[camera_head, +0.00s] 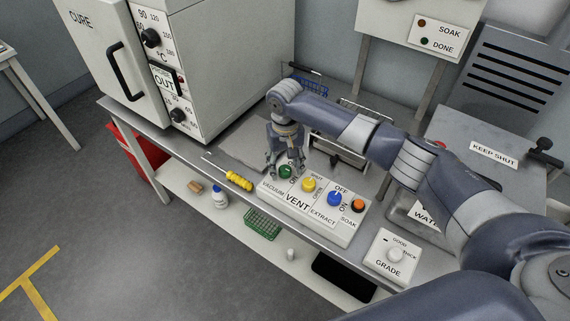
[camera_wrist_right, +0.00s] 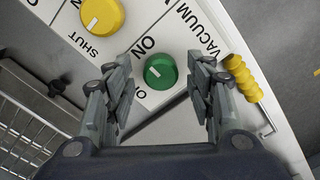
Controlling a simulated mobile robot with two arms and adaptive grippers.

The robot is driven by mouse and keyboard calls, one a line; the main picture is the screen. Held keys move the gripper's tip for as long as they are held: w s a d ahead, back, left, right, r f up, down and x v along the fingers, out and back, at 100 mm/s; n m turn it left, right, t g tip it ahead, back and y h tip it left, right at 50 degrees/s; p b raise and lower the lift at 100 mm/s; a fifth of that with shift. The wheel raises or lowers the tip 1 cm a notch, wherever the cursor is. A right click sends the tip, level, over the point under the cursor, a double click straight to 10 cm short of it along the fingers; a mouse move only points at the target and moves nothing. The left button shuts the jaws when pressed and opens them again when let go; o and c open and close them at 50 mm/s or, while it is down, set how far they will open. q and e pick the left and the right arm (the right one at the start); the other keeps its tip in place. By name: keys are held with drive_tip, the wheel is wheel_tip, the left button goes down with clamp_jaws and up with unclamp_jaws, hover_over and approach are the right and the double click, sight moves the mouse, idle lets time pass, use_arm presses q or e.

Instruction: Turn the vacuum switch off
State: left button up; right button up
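The vacuum switch is a round green knob (camera_head: 286,171) at the left end of the white control panel (camera_head: 325,226). In the wrist view the green knob (camera_wrist_right: 160,72) shows whole, beside the word VACUUM and between an ON label and a partly hidden second label. Its short pale mark lies left of its middle; I cannot tell exactly which label it points to. My right gripper (camera_head: 285,168) points down over the knob. In the wrist view the right gripper (camera_wrist_right: 158,76) is open, one finger either side of the knob, with gaps showing. My left gripper is out of view.
The yellow vent knob (camera_head: 308,185) sits close beside the green one, then the blue extract knob (camera_head: 334,199) and orange soak button (camera_head: 358,205). A yellow-handled tool (camera_head: 239,181) lies left of the panel. The oven (camera_head: 205,75) stands behind left, a wire rack behind.

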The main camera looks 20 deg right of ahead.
drive_tip(key=c, duration=0.8)
drive_tip(key=shift+r, duration=0.1)
drive_tip(key=shift+c, duration=0.2)
drive_tip(key=shift+n+p, duration=0.5)
drive_tip(key=shift+a+r+n+p, duration=0.1)
drive_tip(key=shift+n+p, duration=0.65)
drive_tip(key=shift+n, duration=0.35)
drive_tip(key=n+p, duration=0.1)
drive_tip(key=n, duration=0.2)
drive_tip(key=shift+n+p, duration=0.3)
drive_tip(key=shift+n, duration=0.1)
drive_tip(key=n+p, duration=0.1)
drive_tip(key=n, duration=0.4)
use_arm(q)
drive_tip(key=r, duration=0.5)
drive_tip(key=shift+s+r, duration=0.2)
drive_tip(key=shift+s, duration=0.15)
use_arm(e)
drive_tip(key=n, duration=0.6)
drive_tip(key=shift+w, duration=0.1)
